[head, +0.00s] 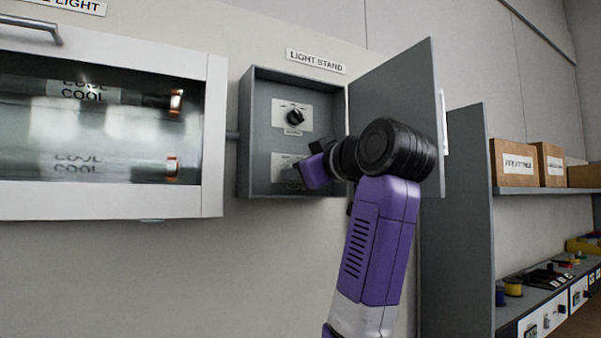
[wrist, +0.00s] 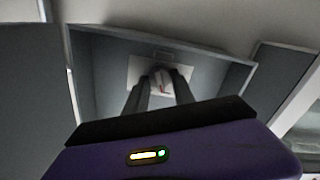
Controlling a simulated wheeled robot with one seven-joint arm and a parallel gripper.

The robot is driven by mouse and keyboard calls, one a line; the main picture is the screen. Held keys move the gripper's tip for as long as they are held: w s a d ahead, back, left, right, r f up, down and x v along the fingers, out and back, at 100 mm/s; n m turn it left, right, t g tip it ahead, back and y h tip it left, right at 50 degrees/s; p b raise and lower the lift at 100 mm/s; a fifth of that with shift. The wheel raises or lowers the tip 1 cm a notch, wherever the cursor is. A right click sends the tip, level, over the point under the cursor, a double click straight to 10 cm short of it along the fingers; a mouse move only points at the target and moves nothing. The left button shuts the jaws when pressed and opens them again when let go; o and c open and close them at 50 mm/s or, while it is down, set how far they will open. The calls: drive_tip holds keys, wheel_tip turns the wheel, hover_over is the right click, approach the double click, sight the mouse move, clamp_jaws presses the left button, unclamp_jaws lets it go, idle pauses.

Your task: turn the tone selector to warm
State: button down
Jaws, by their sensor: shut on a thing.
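A grey open box (head: 244,150) under a "LIGHT STAND" sign holds two white plates, one above the other. The upper plate carries a black knob (head: 294,116) with a small label I cannot read. My gripper (head: 291,178) reaches into the box at the lower plate (head: 282,163) and mostly hides that plate's control.
The box door (head: 395,82) stands open to the right, close behind my arm. A glazed case (head: 214,130) with tubes marked "COOL" hangs on the left. Shelves (head: 535,190) with cartons and small parts stand at the right.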

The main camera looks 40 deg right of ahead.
drive_tip(key=shift+n, duration=0.5)
drive_tip(key=c, duration=1.1)
unclamp_jaws()
drive_tip(key=shift+a, duration=0.1)
drive_tip(key=shift+s, duration=0.1)
drive_tip(key=b+v, duration=0.2)
drive_tip(key=v, duration=0.5)
drive_tip(key=shift+s+a+b, duration=0.1)
drive_tip(key=shift+s+b, duration=0.2)
drive_tip(key=shift+b, duration=0.1)
drive_tip(key=shift+s, duration=0.1)
